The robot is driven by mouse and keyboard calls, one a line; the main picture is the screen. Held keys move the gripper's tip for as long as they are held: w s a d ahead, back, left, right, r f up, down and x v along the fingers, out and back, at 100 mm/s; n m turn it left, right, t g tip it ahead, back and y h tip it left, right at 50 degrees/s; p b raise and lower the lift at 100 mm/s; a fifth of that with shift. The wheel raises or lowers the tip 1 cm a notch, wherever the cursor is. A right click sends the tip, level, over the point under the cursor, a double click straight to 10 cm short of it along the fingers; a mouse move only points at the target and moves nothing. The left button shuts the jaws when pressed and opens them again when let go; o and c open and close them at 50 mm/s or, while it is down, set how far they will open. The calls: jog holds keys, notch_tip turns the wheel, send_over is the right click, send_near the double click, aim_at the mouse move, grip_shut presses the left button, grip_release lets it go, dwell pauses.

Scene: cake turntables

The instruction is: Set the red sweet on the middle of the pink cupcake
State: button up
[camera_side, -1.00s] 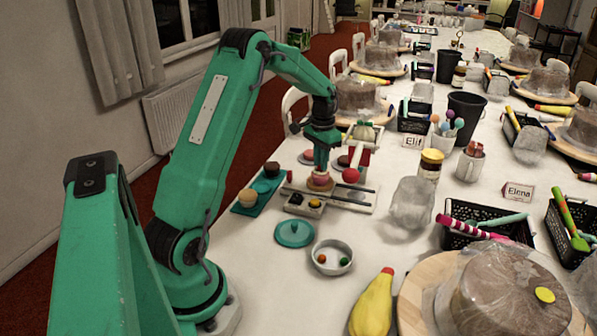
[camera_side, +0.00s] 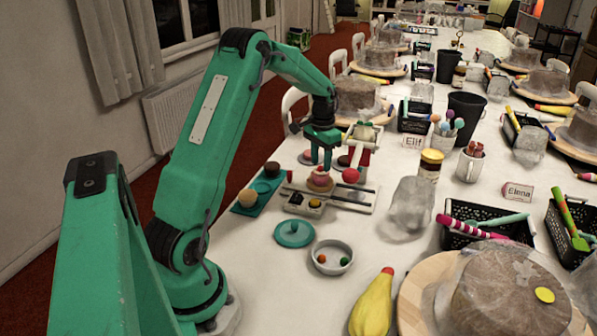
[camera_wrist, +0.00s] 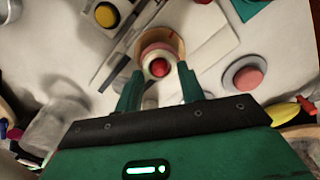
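The red sweet (camera_wrist: 159,68) sits on top of the pink cupcake (camera_wrist: 150,49), close to its middle in the wrist view. In the side view the sweet (camera_side: 322,170) shows as a small red spot on the cupcake (camera_side: 319,182), which stands upright. My gripper (camera_side: 321,162) is above the cupcake, pointing down. In the wrist view my gripper (camera_wrist: 160,76) has its two fingers spread, one on each side of the sweet, with gaps between. It holds nothing.
A teal tray (camera_side: 243,208) with cakes is left. A teal lid (camera_side: 295,233) and white bowl (camera_side: 333,258) stand nearer.

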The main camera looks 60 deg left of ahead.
aim_at(321, 166)
notch_tip(321, 166, up, 12)
dwell(0.6)
jog(key=shift+d+r, duration=0.1)
dwell(0.4)
jog(key=s+d+r+m+t, duration=0.1)
jog(key=s+d+r, duration=0.3)
jog(key=d, duration=0.4)
jog(key=s+d+r+t, duration=0.1)
jog(key=s+d+r, duration=0.2)
jog(key=d, duration=0.6)
jog(key=s+d+f+m+t, duration=0.1)
jog(key=s+d+f+t, duration=0.2)
jog(key=s+d, duration=0.8)
jog(key=s, duration=0.2)
jog(key=shift+s+t, duration=0.3)
jog(key=shift+s, duration=0.05)
